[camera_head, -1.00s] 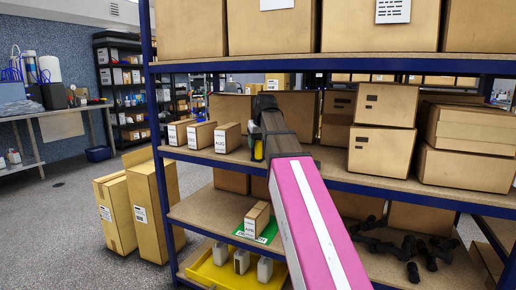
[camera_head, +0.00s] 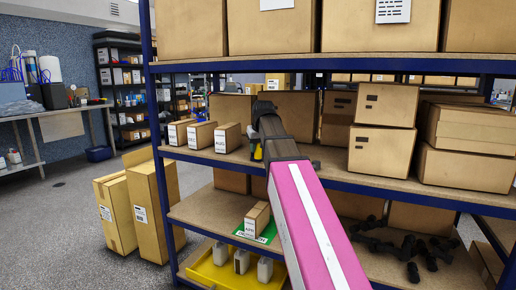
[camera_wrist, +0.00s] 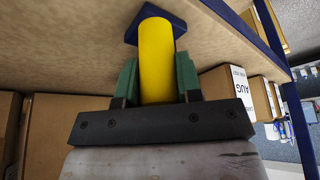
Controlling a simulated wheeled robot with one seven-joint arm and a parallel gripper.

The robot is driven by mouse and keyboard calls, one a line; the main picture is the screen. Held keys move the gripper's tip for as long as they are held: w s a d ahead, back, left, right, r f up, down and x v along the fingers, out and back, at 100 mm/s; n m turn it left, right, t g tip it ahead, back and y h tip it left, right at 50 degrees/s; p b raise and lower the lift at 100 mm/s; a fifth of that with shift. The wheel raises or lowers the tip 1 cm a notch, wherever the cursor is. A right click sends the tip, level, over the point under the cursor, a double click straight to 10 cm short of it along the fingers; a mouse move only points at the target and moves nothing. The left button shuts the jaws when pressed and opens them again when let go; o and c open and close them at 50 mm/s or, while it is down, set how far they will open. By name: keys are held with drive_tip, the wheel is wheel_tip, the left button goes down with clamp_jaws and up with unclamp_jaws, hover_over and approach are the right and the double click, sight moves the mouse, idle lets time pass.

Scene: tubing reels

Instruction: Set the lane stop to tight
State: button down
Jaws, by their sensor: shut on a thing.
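A yellow upright cylinder (camera_wrist: 157,55) on a dark blue base (camera_wrist: 130,30) stands on the wooden shelf in the wrist view; it looks like the lane stop. My gripper (camera_wrist: 158,85) has its green fingers on both sides of the yellow cylinder and is shut on it. In the head view only a small yellow patch (camera_head: 258,153) shows beside my dark wrist, at the middle shelf's front. My arm hides most of the stop there. No tight or loose mark can be read.
Several small labelled cartons (camera_head: 228,137) stand in a row left of my wrist on the middle shelf. Larger boxes (camera_head: 382,150) fill the right. Below, a small carton (camera_head: 257,219) sits on a green card, above a yellow tray (camera_head: 222,274). A blue post (camera_head: 150,90) edges the rack.

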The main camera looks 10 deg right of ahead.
drive_tip(key=w+a, duration=0.1)
drive_tip(key=a, duration=0.1)
drive_tip(key=w+a, duration=0.4)
drive_tip(key=a, duration=0.1)
drive_tip(key=c, duration=0.8)
unclamp_jaws()
drive_tip(key=v, duration=1)
drive_tip(key=shift+s+d+r, duration=0.15)
drive_tip(key=shift+s+r, duration=0.05)
drive_tip(key=shift+r, duration=0.15)
